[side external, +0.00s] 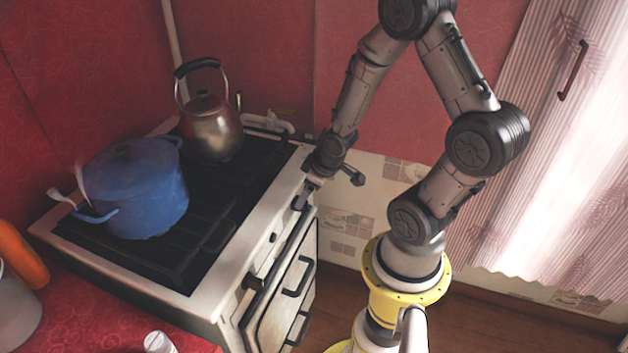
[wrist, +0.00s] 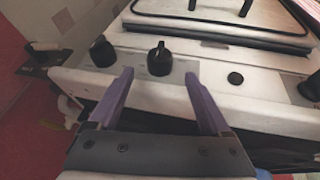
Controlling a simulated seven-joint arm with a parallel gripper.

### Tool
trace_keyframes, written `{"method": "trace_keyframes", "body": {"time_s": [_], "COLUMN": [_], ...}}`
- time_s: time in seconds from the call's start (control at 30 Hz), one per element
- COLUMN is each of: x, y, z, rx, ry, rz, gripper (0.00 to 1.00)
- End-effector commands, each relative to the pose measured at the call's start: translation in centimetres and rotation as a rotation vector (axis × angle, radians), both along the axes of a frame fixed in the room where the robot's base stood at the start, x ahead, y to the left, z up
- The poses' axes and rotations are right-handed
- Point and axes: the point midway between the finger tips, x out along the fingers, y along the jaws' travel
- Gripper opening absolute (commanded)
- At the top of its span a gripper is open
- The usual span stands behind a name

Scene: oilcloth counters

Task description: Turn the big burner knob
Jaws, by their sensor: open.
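The white stove's front panel fills the wrist view. A black knob with a raised grip (wrist: 160,58) stands on it, between and just beyond the tips of my gripper (wrist: 159,76). It looks like the big burner knob. Another black knob (wrist: 102,52) sits to its left, and part of a third (wrist: 310,88) shows at the right edge. The purple fingers are open, one either side of the middle knob's line, with nothing between them. In the side view my gripper (side external: 302,200) is at the far end of the stove's front, hiding the knob there.
A small black button (wrist: 235,78) lies right of the middle knob. The stove (side external: 240,262) has oven handles below its panel. A blue pot (side external: 135,190) and a metal kettle (side external: 212,130) stand on its black grates. Red counter (side external: 110,325) lies at the near left.

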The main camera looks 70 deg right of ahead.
Motion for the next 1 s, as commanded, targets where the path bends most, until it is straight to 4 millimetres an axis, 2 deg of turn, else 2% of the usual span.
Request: {"method": "trace_keyframes", "body": {"time_s": [0.3, 0.53, 1.0], "x": [-1.4, -1.9, -2.3], "y": [0.6, 0.9, 1.1], "z": [3.2, 4.5, 5.2], "rx": [-0.002, -0.001, -0.001], "ry": [-0.001, -0.001, 0.000], "rz": [-0.002, -0.001, -0.001], "gripper": [0.82, 0.82, 0.82]}}
